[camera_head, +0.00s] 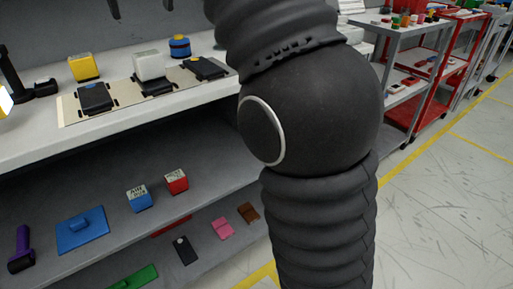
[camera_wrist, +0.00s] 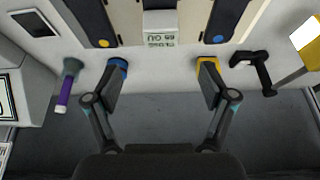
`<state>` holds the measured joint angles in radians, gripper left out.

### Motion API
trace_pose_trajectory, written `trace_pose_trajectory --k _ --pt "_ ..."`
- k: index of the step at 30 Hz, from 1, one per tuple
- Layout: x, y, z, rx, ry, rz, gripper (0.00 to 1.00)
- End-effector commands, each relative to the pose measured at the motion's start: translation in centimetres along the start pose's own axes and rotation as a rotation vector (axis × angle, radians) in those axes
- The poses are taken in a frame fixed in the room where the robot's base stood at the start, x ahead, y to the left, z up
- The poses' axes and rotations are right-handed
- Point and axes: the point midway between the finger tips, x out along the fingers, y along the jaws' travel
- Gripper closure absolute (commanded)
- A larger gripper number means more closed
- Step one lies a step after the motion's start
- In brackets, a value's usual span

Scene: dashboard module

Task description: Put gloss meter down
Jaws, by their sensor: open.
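The gloss meter (camera_wrist: 160,40) is a white block with dark lettering reading something like "60 GU", at the top middle of the wrist view. A white block that looks like it (camera_head: 150,65) stands in the head view on a black holder in the middle of a beige board on the bench. My gripper (camera_wrist: 162,70) is open, its two fingers wide apart with nothing between them. The meter lies beyond the fingertips, roughly centred between them and apart from both. The head view does not show my gripper; my dark arm fills its middle.
Dark holders (camera_head: 95,98) (camera_head: 205,68) flank the middle one on the beige board (camera_head: 70,112). A yellow box (camera_head: 84,67), a blue round item (camera_head: 180,47) and a black tool (camera_wrist: 257,72) stand nearby. The shelf below holds several small items, including a blue box (camera_head: 139,198).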

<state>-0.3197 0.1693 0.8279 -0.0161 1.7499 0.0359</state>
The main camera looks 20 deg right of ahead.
Motion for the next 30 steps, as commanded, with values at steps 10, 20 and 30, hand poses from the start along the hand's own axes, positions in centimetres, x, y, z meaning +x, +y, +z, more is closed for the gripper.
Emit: trace_pose_trajectory --k 10,20,30 --pt "2.0 3.8 6.8 0.065 0.023 0.029 0.17" --pt "7.6 6.9 18.1 0.143 0.057 0.065 0.17" --pt "16.1 8.2 31.7 0.221 0.086 0.104 0.17"
